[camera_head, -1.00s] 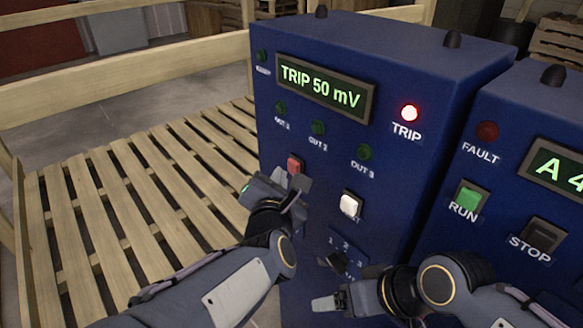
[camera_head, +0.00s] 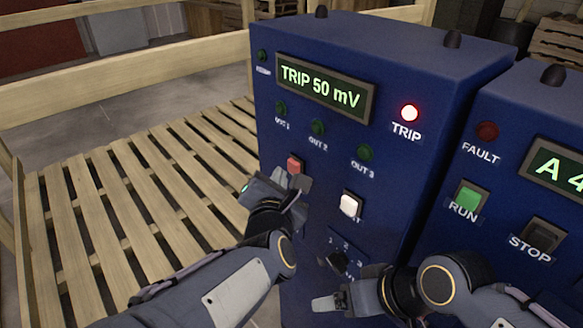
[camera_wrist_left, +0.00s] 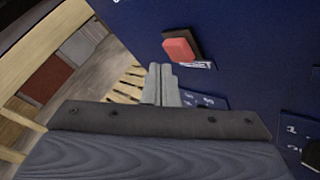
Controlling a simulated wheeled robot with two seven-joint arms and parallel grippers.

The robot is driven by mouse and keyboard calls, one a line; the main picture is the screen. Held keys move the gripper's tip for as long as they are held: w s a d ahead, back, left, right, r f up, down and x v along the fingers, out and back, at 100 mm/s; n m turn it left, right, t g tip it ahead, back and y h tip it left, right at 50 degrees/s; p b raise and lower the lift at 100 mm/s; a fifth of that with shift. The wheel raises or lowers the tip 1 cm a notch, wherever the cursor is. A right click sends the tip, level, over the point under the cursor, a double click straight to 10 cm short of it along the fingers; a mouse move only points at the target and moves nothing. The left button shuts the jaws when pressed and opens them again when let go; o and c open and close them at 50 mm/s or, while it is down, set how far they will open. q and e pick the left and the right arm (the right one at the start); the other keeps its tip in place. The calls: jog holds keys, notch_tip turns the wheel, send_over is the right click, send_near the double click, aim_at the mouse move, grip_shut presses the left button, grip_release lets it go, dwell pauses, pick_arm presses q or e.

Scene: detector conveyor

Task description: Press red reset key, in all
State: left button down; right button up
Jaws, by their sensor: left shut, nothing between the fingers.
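The red reset key (camera_head: 294,166) is a small square button on the front of a blue detector cabinet (camera_head: 400,215). It also shows in the left wrist view (camera_wrist_left: 180,49), just beyond and right of the fingertips. My left gripper (camera_head: 303,183) is shut and empty, its tips just below the key in the head view. In the left wrist view the closed fingers (camera_wrist_left: 163,80) appear apart from the key; contact cannot be seen. My right gripper (camera_head: 328,303) is low in front of the cabinet, near the rotary knob; its jaw state is unclear.
The cabinet's display (camera_head: 322,88) reads TRIP 50 mV, and the red TRIP lamp (camera_head: 410,113) is lit. A white button (camera_head: 350,205) sits right of the red key. A second blue cabinet with a green RUN button (camera_head: 469,197) stands at right. A wooden pallet (camera_head: 130,190) lies at left.

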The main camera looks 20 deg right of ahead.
dwell(0.3)
pick_arm(q)
jog(key=shift+w+d, duration=0.15)
jog(key=shift+d, duration=0.25)
jog(key=shift+w+d, duration=0.15)
jog(key=shift+d, duration=0.3)
dwell(0.7)
jog(key=shift+a, duration=0.1)
jog(key=shift+s+a+b, duration=0.3)
jog(key=shift+a+b, duration=0.25)
jog(key=shift+a, duration=0.2)
jog(key=a, duration=0.1)
jog(key=s+a+b, duration=0.1)
jog(key=a, duration=0.2)
jog(key=shift+s+a+b, duration=0.3)
jog(key=shift+s+a, duration=0.05)
